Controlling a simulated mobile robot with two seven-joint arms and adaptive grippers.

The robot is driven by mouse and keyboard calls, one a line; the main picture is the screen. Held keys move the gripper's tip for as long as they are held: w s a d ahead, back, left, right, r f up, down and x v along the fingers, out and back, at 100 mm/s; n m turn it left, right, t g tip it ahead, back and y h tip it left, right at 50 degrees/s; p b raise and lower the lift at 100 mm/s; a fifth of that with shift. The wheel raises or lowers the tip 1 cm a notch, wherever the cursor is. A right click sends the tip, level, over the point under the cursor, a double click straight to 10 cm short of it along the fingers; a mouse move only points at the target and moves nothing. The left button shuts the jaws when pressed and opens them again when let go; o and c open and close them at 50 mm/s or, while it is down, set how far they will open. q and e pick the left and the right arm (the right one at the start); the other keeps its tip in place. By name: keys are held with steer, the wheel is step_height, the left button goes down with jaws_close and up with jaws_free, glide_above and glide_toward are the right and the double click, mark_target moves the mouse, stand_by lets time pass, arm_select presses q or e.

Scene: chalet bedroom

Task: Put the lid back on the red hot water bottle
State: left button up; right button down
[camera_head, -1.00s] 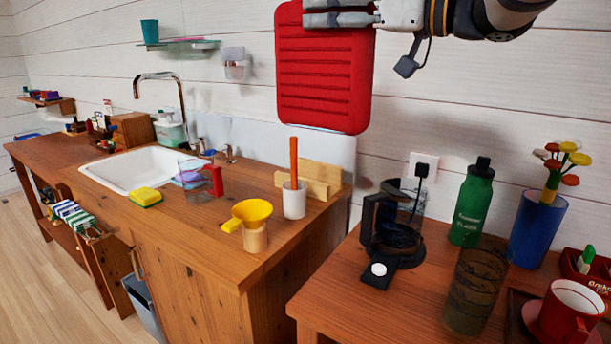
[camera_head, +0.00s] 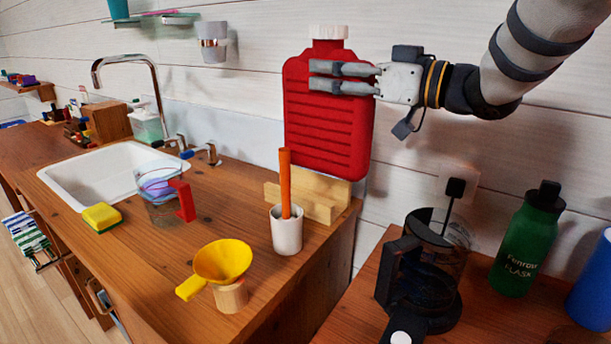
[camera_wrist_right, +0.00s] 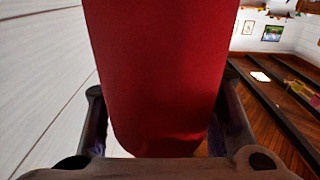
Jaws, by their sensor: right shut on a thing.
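The red hot water bottle (camera_head: 328,125) is upright, with ribbed sides, in the upper middle of the head view. A white ribbed lid (camera_head: 328,32) sits on top of its neck; I cannot tell how tightly. My right gripper (camera_head: 342,77) comes in from the right and is shut on the bottle's upper body. In the right wrist view the bottle (camera_wrist_right: 160,75) fills the space between the two fingers. The bottle's lower edge shows just above a wooden block at the wall. My left gripper is not in view.
Below the bottle, the wooden counter (camera_head: 150,275) holds a white cup with a stick (camera_head: 286,230), a yellow funnel (camera_head: 222,262), a glass jug (camera_head: 160,200) and a sink (camera_head: 90,175). A black coffee maker (camera_head: 420,280) and green flask (camera_head: 527,245) stand right.

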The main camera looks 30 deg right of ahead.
steer(key=shift+s+a+f, duration=0.15)
steer(key=shift+a+f, duration=0.05)
steer(key=shift+f, duration=0.5)
steer(key=w+d+f, duration=0.3)
steer(key=w+f, duration=0.6)
steer(key=w, duration=0.4)
steer(key=shift+w+d+f, duration=0.1)
